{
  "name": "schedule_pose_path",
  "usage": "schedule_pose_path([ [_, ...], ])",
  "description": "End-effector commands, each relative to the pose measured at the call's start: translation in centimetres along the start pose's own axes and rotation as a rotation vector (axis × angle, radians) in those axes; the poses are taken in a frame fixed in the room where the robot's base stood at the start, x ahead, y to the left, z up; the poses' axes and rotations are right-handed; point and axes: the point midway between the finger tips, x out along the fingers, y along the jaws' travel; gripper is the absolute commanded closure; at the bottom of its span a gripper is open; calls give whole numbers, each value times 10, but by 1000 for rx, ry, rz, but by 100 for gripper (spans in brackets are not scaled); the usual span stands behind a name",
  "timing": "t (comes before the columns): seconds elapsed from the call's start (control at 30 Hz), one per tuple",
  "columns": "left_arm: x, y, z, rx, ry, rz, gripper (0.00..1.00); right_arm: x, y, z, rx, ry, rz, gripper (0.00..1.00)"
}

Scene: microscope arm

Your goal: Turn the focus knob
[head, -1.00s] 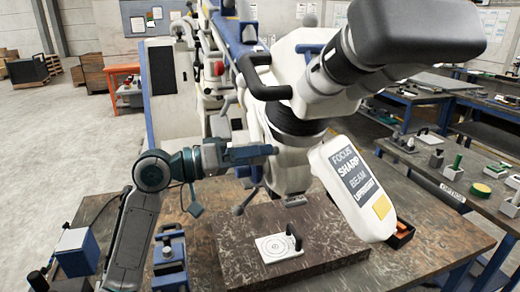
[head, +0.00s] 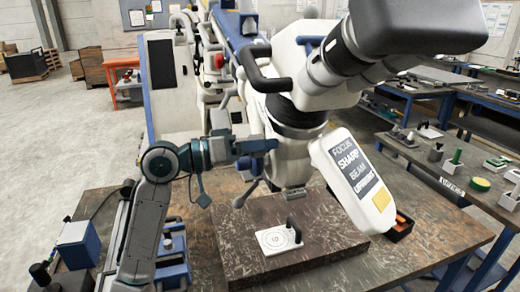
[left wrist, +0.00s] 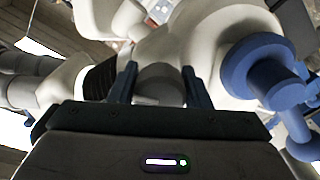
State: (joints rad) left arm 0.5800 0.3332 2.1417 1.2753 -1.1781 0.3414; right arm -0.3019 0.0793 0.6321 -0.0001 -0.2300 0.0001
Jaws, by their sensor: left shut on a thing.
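The microscope is a large white body with a black eyepiece head (head: 400,35), in the middle and right of the head view. The focus knob is a grey round piece (left wrist: 160,85) between my fingers in the left wrist view; in the head view it is mostly hidden by the gripper. My left gripper (head: 268,146) reaches in from the left to the side of the microscope and is shut on the knob. Its fingers (left wrist: 160,82) lie on either side of it. A white panel (head: 350,180) reads FOCUS, SHARP, BEAM and another line. My right gripper is not in view.
A larger blue knob (left wrist: 262,70) sits close right of my fingers in the wrist view. A white target slide (head: 278,239) with a black upright piece lies on a dark stone block (head: 240,260). Side tables with tools stand right; the floor at left is open.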

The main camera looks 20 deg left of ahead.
Motion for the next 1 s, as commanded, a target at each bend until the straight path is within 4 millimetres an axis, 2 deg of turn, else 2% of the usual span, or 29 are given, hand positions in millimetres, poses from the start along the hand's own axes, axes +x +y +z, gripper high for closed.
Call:
schedule_pose_path([
  [0.07,0,-2,2,50,2,1,79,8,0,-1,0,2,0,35],
  [0.37,0,0,0,76,1,0,79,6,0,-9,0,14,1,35],
  [0.4,0,0,0,76,1,0,52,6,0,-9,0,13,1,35],
  [0.5,0,0,0,75,1,0,35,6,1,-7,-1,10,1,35],
  [0.83,-2,-1,0,76,1,-1,35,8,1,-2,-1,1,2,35],
  [1.0,-14,-3,2,78,0,-4,35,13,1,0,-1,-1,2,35],
])
